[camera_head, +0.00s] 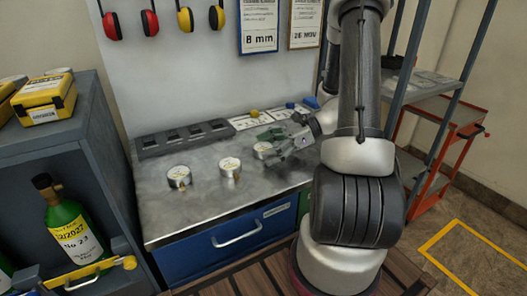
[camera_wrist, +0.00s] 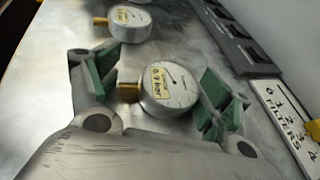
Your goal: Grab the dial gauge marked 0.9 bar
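A round dial gauge (camera_wrist: 168,88) with a white face and a brass stem lies on the metal bench top. Its yellow label appears to read 0.9 bar in the wrist view. My gripper (camera_wrist: 152,78) is open, with one green-padded finger on each side of this gauge and a visible gap on both sides. In the head view my gripper (camera_head: 283,143) is low over the bench beside the rightmost gauge (camera_head: 263,150). A second gauge (camera_wrist: 130,22) lies beyond the fingers in the wrist view. The head view also shows a middle gauge (camera_head: 230,167) and a left gauge (camera_head: 179,177).
A dark slotted rack (camera_head: 185,138) runs along the back of the bench (camera_head: 205,210). A white numbered filter strip (camera_wrist: 283,120) is close to my right finger in the wrist view. A grey cabinet (camera_head: 95,130) stands left; an orange-framed cart (camera_head: 430,165) stands right.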

